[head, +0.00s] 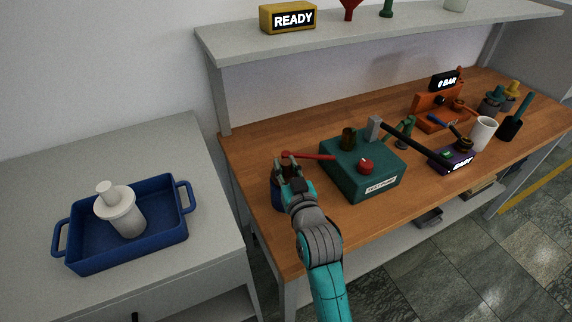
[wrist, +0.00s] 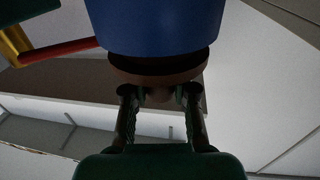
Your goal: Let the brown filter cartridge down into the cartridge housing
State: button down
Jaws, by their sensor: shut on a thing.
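My gripper (head: 285,168) is at the near left end of the wooden bench, above a blue cylinder, the cartridge housing (head: 276,198). In the wrist view my gripper (wrist: 158,93) is shut on the small knob of the brown filter cartridge (wrist: 158,78). The cartridge's round brown flange lies right against a dark band that borders the blue housing (wrist: 155,25). The cartridge and housing look lined up. Any part inside the housing is hidden, and I cannot tell how deep it sits. In the head view my gripper hides most of the cartridge.
A green test pump box (head: 362,168) with a red lever (head: 308,156) stands just right of the housing. The lever reaches close to my gripper. A blue tray (head: 85,262) with a white capped vessel (head: 122,215) is on the left cabinet. A shelf (head: 380,38) hangs above the bench.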

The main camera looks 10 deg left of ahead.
jog(key=shift+f, duration=0.65)
jog(key=c, duration=0.8)
grip_release()
jog(key=shift+c, duration=0.2)
jog(key=v, duration=1.2)
jog(key=shift+d, duration=0.1)
